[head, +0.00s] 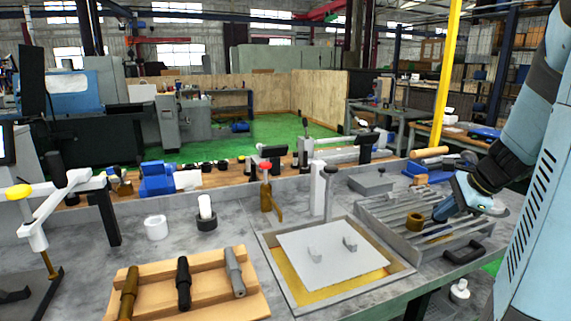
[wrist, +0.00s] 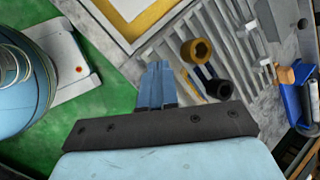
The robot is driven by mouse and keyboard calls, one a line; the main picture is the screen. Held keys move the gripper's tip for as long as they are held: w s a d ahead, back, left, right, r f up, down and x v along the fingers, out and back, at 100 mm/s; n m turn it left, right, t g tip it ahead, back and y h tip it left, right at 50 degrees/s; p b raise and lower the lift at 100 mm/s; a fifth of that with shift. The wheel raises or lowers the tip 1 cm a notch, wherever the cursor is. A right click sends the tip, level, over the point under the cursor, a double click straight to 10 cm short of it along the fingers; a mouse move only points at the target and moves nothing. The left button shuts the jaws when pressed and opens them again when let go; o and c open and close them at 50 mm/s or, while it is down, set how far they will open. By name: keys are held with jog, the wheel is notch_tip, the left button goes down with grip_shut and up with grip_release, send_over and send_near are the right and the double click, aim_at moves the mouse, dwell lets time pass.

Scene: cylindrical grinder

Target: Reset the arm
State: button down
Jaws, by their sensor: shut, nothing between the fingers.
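My arm (head: 527,120) reaches in from the right side of the head view. My gripper (wrist: 156,68) shows in the wrist view with its blue fingers together and nothing between them. In the head view my gripper (head: 440,210) is over the slatted grey rack (head: 390,205) at the right of the bench. A brass ring (head: 413,222) sits on the rack just left of the fingers; it also shows in the wrist view (wrist: 197,51), right of the fingertips and apart from them, with a black ring (wrist: 217,89) beside it.
A framed tray (head: 270,250) with a white plate (head: 330,252) lies left of the rack. A wooden holder (head: 150,275) bears several tool handles. A white cylinder (head: 156,228) stands behind it. A yellow post (head: 446,75) rises behind the bench. Green floor (head: 285,130) is open beyond.

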jog(key=s+a+r+n+h, duration=0.1)
jog(key=s+a+r+n, duration=0.3)
jog(key=s+a+n, duration=0.3)
jog(key=s+a+r+n+h, duration=0.2)
jog(key=s+a+r+n, duration=0.2)
jog(key=s+a+n, duration=0.4)
jog(key=shift+s+a+r+n+h, duration=0.25)
jog(key=shift+a+n, duration=0.55)
jog(key=shift+n, duration=1.4)
jog(key=shift+s+f, duration=0.1)
jog(key=shift+f, duration=0.05)
